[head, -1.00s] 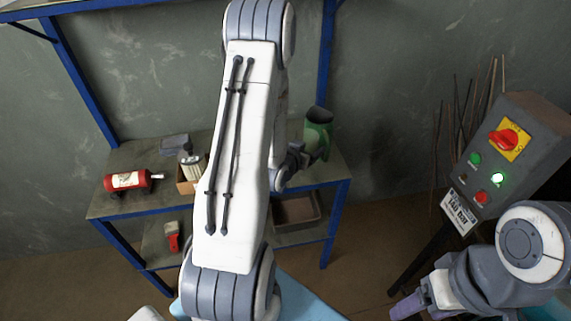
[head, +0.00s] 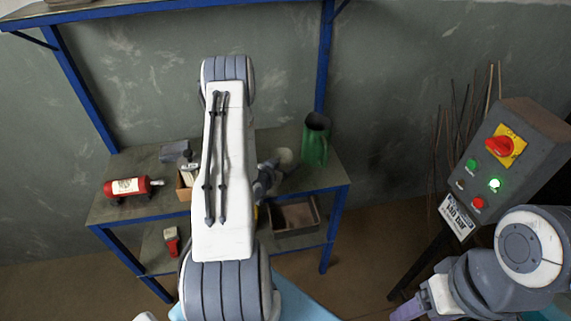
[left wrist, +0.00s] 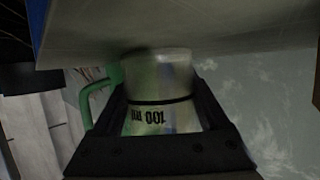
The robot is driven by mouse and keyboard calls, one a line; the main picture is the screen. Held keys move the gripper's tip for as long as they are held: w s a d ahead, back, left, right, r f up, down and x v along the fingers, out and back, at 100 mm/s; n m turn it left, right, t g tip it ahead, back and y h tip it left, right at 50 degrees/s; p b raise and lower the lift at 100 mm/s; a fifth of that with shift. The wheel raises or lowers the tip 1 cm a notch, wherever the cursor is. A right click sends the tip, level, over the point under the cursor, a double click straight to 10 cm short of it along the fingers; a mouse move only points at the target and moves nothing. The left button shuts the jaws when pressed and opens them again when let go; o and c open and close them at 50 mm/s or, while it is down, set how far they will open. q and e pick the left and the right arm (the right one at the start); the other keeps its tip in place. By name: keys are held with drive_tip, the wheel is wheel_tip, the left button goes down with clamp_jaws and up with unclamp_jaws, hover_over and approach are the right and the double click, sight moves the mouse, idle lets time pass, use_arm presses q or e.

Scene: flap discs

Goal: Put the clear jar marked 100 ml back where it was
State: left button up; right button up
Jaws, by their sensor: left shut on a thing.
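The clear jar marked 100 ml (left wrist: 158,78) is between the fingers of my left gripper (left wrist: 160,120), which is shut on it. Its marking reads upside down in the left wrist view, and a dark band runs around it.
A green jug (head: 316,140) stands right of the jar. A red bottle (head: 128,187) lies on the left of the blue-framed shelf (head: 125,208). My left arm hides the shelf's middle. A control box (head: 500,155) stands at the right.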

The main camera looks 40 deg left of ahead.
use_arm(q)
drive_tip(key=shift+f, duration=0.2)
drive_tip(key=o, duration=1.4)
drive_tip(key=shift+c, duration=0.2)
drive_tip(key=shift+r, duration=0.1)
drive_tip(key=shift+r, duration=0.25)
drive_tip(key=v, duration=1.2)
drive_tip(key=shift+f, duration=0.15)
